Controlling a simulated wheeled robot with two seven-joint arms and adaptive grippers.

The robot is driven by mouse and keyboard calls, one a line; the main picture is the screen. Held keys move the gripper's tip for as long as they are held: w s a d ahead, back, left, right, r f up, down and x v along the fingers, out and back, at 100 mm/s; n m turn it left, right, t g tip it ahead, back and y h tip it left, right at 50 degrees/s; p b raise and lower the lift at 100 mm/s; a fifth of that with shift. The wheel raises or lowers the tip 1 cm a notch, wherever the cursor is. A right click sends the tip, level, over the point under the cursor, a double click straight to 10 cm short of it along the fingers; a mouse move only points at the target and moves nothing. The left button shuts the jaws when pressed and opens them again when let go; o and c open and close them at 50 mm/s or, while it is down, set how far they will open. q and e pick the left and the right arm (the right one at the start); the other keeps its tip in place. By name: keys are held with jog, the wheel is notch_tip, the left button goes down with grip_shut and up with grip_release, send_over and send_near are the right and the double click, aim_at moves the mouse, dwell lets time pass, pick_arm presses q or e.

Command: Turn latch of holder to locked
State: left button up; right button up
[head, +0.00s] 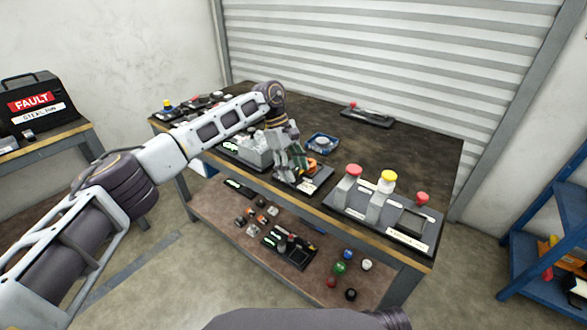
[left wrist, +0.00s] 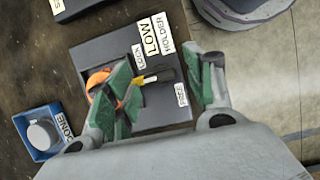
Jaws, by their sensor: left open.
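The holder (left wrist: 165,112) is a dark flat plate labelled LOW HOLDER; in the head view its plate (head: 318,184) lies near the table's front edge. A round orange part (left wrist: 97,82) sits on the holder, partly hidden by a finger. My left gripper (left wrist: 165,88) is open over the holder, its green-padded fingers on either side of the latch; it also shows in the head view (head: 294,165). Contact cannot be told.
A blue tray (left wrist: 28,119) with a grey round part stands beside the holder. A grey block fixture (head: 254,150) is left of my gripper. A stand with red and yellow knobs (head: 380,212) is to the right. The table's (head: 410,150) back right is mostly clear.

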pick_arm(q)
jog(key=v, duration=1.1)
jog(key=shift+r, duration=0.35)
jog(key=shift+w+a, duration=0.1)
jog(key=shift+w, duration=0.05)
